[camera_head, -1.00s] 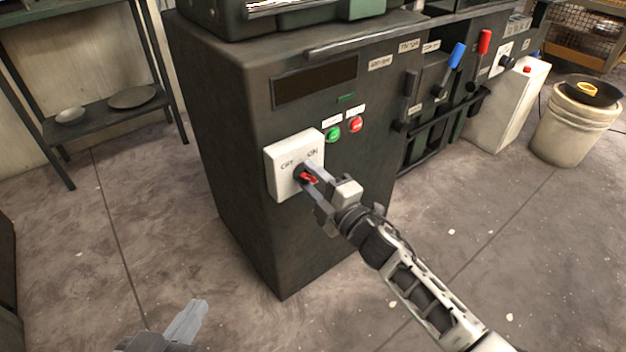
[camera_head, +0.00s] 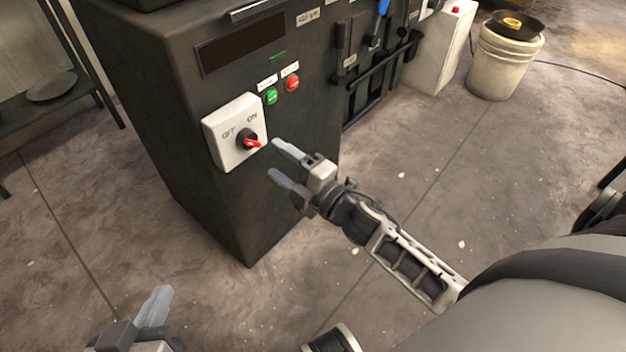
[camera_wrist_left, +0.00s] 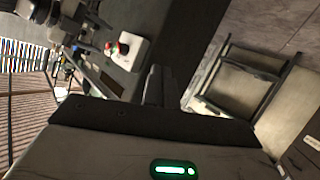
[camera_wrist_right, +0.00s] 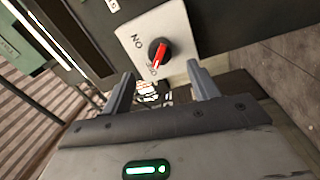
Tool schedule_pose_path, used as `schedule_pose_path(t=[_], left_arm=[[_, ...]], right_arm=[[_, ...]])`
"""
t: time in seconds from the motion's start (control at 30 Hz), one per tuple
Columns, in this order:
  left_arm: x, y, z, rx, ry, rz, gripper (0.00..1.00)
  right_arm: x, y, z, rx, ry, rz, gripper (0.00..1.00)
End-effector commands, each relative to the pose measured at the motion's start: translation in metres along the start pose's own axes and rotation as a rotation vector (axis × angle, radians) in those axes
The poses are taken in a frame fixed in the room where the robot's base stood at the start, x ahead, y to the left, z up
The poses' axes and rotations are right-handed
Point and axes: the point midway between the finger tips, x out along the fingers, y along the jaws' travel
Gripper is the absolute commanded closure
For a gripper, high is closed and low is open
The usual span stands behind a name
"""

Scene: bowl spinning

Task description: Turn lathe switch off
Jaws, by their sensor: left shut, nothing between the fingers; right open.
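The lathe switch is a white plate (camera_head: 222,150) on the dark cabinet's front, with a black knob and red handle (camera_head: 251,143). OFF is printed left of the knob and ON above it. In the head view the red end points right and slightly down, away from OFF. The right wrist view shows the plate (camera_wrist_right: 181,22) and red handle (camera_wrist_right: 160,54) just beyond the fingers. My right gripper (camera_head: 273,158) is open and empty, right of the switch and apart from it. My left gripper (camera_head: 157,304) is shut and empty, low at the left.
The dark lathe cabinet (camera_head: 190,190) has a green button (camera_head: 271,97) and a red button (camera_head: 292,83) above the switch. Levers (camera_head: 342,50) line its right part. A white bucket (camera_head: 500,65) stands at the back right. A shelf (camera_head: 25,110) stands at left. The floor in front is clear.

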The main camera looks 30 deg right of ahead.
Motion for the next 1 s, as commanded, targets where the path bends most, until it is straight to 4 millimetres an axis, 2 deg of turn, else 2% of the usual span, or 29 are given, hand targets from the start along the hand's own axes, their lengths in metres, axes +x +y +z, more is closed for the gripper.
schedule_pose_path(t=[0.03, 0.2, 0.4, 0.6, 1.0], left_arm=[[0.0, -0.001, 0.001, -0.002, -0.014, -0.004, 1.0], [0.002, -0.005, 0.002, -0.005, -0.032, -0.016, 1.0], [0.004, -0.009, 0.005, -0.005, -0.052, -0.026, 1.0], [0.004, -0.009, 0.007, -0.005, -0.059, -0.026, 1.0], [0.004, -0.007, 0.007, -0.006, -0.057, -0.023, 1.0]], right_arm=[[-0.015, 0.001, -0.001, 0.002, -0.001, -0.004, 0.4], [-0.053, 0.0, 0.0, 0.0, -0.001, -0.004, 0.4], [-0.081, 0.0, 0.0, -0.001, -0.001, -0.001, 0.4], [-0.09, 0.0, 0.0, -0.002, 0.0, 0.001, 0.4], [-0.089, 0.0, 0.0, -0.002, 0.001, 0.001, 0.4]])
